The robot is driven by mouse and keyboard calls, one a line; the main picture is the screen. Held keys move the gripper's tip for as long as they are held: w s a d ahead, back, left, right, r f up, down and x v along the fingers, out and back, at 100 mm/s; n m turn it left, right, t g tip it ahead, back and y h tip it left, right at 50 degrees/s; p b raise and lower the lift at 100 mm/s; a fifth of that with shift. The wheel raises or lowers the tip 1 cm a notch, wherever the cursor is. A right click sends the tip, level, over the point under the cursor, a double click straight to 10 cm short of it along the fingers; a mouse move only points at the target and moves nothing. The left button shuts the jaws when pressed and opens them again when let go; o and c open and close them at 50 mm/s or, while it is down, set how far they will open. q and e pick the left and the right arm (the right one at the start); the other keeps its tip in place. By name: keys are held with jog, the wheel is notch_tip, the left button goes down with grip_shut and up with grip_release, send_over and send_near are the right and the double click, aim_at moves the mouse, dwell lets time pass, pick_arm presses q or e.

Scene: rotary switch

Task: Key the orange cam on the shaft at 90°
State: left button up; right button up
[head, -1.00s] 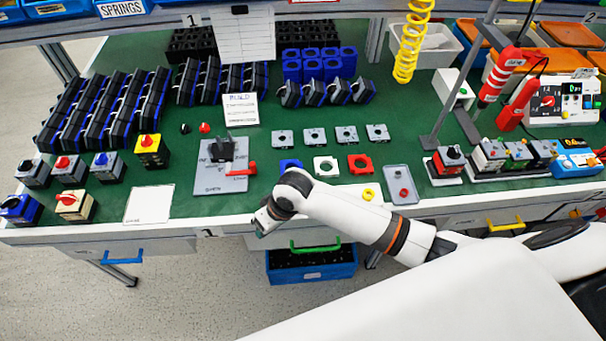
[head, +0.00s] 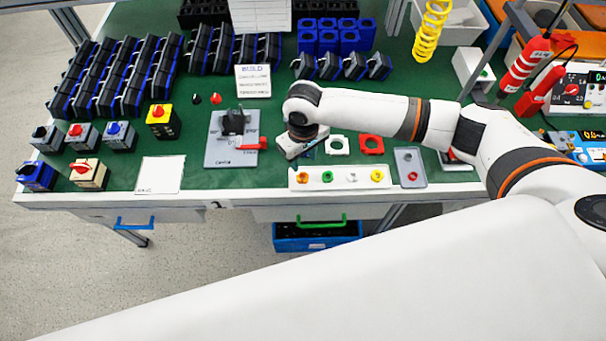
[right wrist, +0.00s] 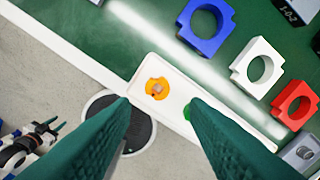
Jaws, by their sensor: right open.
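The orange cam (head: 303,178) lies at the left end of a white tray (head: 340,185) at the table's front edge. In the right wrist view the orange cam (right wrist: 151,87) appears between my fingertips, untouched. My right gripper (right wrist: 160,102) is open and empty above the tray. In the head view my right wrist largely hides it. A green cam (right wrist: 187,114) is partly behind one finger. A grey fixture plate (head: 216,154) carries a black upright part (head: 233,122) and a red lever (head: 250,144). I cannot make out the shaft there. What may be my left gripper shows unclearly at the wrist view's lower left.
A blue block (right wrist: 206,25), a white block (right wrist: 257,67) and a red block (right wrist: 293,104) lie behind the tray. A small grey plate (head: 409,177) stands right of it. Several switches stand at the left.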

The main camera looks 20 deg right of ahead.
aim_at(302, 173)
notch_tip(302, 173, down, 3)
jog(key=shift+r, duration=0.2)
jog(key=shift+a+f+p, duration=0.15)
jog(key=shift+f+p, duration=0.55)
jog(key=shift+f, duration=1.85)
jog(key=shift+c, duration=0.2)
jog(key=c, duration=0.7)
